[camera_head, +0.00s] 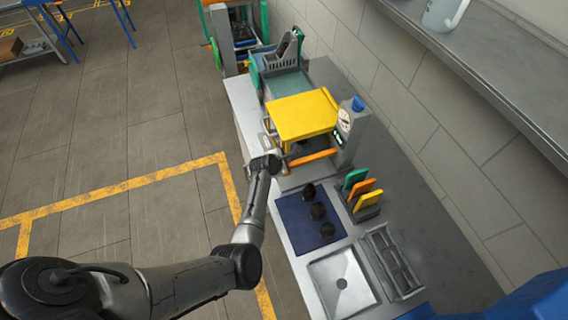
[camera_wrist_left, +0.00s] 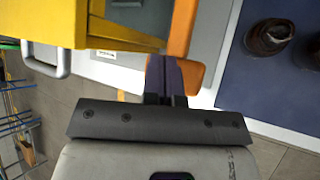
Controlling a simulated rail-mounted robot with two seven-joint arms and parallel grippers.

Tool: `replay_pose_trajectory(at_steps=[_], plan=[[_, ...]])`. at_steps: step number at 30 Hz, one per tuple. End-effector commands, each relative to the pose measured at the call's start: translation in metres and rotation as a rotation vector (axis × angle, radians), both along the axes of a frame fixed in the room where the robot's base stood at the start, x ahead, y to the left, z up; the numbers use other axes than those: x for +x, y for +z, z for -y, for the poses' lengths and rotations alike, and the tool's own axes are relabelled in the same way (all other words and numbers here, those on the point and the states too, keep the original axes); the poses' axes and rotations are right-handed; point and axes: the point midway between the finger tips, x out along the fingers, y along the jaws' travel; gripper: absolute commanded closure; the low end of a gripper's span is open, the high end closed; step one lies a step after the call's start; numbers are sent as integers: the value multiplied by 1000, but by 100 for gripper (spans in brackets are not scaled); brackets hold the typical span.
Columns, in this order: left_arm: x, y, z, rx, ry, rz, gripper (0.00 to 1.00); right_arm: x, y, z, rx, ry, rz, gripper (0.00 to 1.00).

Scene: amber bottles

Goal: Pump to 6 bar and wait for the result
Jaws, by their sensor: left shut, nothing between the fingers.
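A grey pump unit (camera_head: 347,135) with a round gauge (camera_head: 344,121), a small green display and a blue knob (camera_head: 358,103) stands upright on the bench. The gauge reading is too small to tell. An orange lever (camera_head: 313,158) sticks out low from the unit towards the left; it also shows in the left wrist view (camera_wrist_left: 183,30). A yellow cover (camera_head: 302,114) sits beside the unit. My left gripper (camera_head: 284,156) is shut and empty, its fingers together at the lever's outer end, seen over it in the left wrist view (camera_wrist_left: 165,78). I cannot tell whether they touch.
Three dark brown bottles (camera_head: 318,210) stand on a blue mat (camera_head: 299,231). Green, orange and yellow plates (camera_head: 367,198) stand in a holder. A sink-like tray (camera_head: 338,284) and a grey rack (camera_head: 391,262) are nearer. The wall closes the right side; open floor lies left.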

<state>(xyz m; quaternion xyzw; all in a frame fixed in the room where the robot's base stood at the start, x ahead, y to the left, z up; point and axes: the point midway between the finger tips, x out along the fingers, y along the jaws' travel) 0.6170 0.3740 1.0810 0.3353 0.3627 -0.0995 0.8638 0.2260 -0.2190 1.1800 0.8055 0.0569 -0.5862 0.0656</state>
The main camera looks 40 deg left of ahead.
Motion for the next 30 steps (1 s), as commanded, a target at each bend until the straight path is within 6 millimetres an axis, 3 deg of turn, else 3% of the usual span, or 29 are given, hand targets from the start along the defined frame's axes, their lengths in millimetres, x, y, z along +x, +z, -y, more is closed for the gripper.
replay_pose_trajectory(at_steps=[11,21,30], plan=[[0,3,0,0,0,0,100,0,3,0,1,-1,0,57],[0,31,0,-1,1,0,100,0,33,-3,9,-5,0,57],[0,50,0,-1,1,1,100,0,44,-3,10,-6,1,57]])
